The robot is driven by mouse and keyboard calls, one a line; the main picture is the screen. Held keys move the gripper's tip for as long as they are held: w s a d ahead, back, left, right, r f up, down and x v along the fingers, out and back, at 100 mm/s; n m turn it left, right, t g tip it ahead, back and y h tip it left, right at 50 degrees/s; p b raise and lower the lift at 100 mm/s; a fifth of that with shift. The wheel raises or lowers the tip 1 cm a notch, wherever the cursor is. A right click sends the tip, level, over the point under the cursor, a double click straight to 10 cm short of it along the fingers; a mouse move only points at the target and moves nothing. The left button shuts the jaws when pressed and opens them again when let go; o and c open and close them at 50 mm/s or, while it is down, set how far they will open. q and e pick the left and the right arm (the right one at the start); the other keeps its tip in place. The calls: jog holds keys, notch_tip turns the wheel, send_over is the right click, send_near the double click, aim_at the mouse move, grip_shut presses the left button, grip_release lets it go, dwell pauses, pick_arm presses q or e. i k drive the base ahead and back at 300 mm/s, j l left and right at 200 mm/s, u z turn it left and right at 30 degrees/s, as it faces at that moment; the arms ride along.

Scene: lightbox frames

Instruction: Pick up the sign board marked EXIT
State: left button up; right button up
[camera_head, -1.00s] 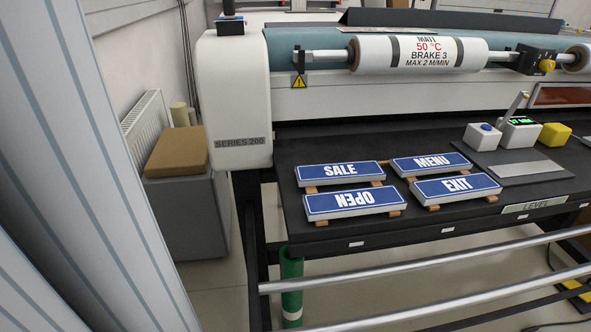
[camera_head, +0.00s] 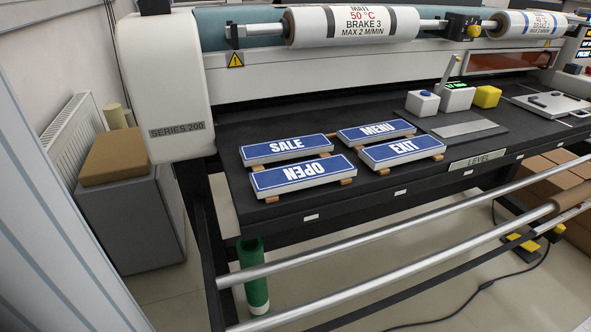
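The EXIT sign board (camera_head: 402,150) is a blue plate with white letters and a pale edge. It lies flat on small wooden blocks on the dark machine table (camera_head: 330,205), at the front right of a group of signs. Behind it is the MENU board (camera_head: 377,131). To its left is the OPEN board (camera_head: 302,174), whose letters are upside down. The SALE board (camera_head: 286,149) lies behind the OPEN board. Neither of my grippers is in view.
A metal plate (camera_head: 463,129), a white box with a blue button (camera_head: 422,103) and a yellow block (camera_head: 486,97) are right of the signs. Metal rails (camera_head: 400,252) run in front of and below the table edge. A grey cabinet (camera_head: 130,220) stands left.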

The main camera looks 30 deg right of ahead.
aim_at(390, 154)
jog(key=l+z, duration=0.2)
jog(key=z, duration=0.3)
jog(key=l+z, duration=0.15)
jog(key=z, duration=0.3)
jog(key=i+l+z, duration=0.1)
jog(key=z, duration=0.4)
jog(key=i+l+z, duration=0.1)
jog(key=l, duration=0.25)
